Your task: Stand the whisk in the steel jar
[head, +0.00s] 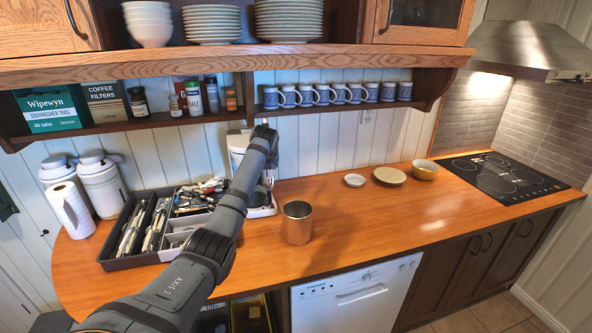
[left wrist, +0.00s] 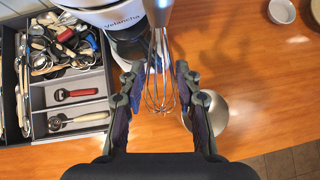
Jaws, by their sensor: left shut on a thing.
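The steel jar (head: 297,224) stands upright on the wooden counter, right of my left arm in the head view. In the left wrist view the jar (left wrist: 214,112) is partly behind the right finger. My left gripper (left wrist: 160,74) is shut on the whisk (left wrist: 159,22), whose handle is at the top and whose wire loops are between and below the fingers. The whisk is held above the counter, to the left of the jar and apart from it. In the head view my arm hides most of the gripper. My right gripper is not in view.
A grey utensil tray (head: 120,264) full of cutlery and tools lies left of my arm. A white coffee maker (head: 238,142) stands behind it. The counter right of the jar is clear.

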